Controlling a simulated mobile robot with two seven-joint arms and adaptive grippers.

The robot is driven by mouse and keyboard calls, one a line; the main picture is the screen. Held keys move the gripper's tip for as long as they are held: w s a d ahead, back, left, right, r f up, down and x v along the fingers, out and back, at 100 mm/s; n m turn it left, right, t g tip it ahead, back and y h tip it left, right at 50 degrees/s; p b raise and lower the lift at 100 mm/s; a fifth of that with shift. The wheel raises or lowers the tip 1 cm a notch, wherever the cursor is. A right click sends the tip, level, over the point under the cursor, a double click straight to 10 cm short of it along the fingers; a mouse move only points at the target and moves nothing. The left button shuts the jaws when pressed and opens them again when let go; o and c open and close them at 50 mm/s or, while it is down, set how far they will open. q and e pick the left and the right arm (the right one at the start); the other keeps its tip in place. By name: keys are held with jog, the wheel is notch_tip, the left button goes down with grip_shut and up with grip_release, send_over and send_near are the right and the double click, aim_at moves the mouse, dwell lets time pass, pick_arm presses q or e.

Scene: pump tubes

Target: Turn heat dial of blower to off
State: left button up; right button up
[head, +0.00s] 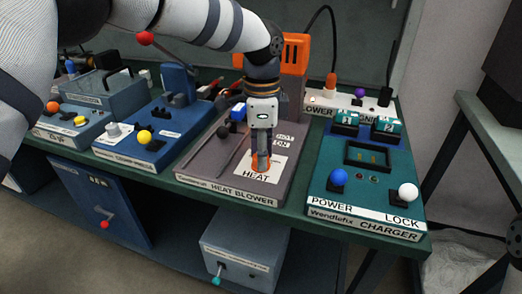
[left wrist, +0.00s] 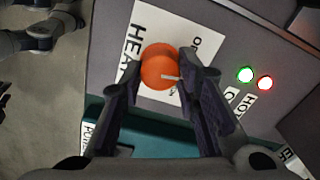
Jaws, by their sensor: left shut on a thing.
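The heat blower (head: 225,165) is the grey unit in the middle of the bench in the head view. Its orange heat dial (left wrist: 157,66) sits on a white HEAT plate (head: 279,163). My left gripper (head: 262,160) points down over the plate and is shut on the dial, one finger on each side. In the left wrist view, a pale mark on the dial points toward the right finger. A label starting with O shows beyond that finger, partly hidden. A green light (left wrist: 245,75) and a red light (left wrist: 265,83) glow on the blower. My right gripper is not in view.
The teal charger (head: 325,188), with a blue knob (head: 338,177) and a white knob (head: 408,192), stands close on the right. A blue unit (head: 150,140) with a yellow knob stands on the left. An orange block (head: 294,55) rises behind. Open floor lies in front of the bench.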

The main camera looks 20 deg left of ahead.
pick_arm(q)
jog(key=n, duration=0.3)
jog(key=shift+r+p, duration=0.1)
jog(key=shift+p, duration=0.3)
jog(key=shift+n, duration=2)
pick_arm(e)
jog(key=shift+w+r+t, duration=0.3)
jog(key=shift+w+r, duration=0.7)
pick_arm(q)
jog(key=shift+f, duration=0.2)
jog(key=o, duration=1.2)
notch_tip(320, 180, up, 12)
jog(key=shift+r, duration=0.1)
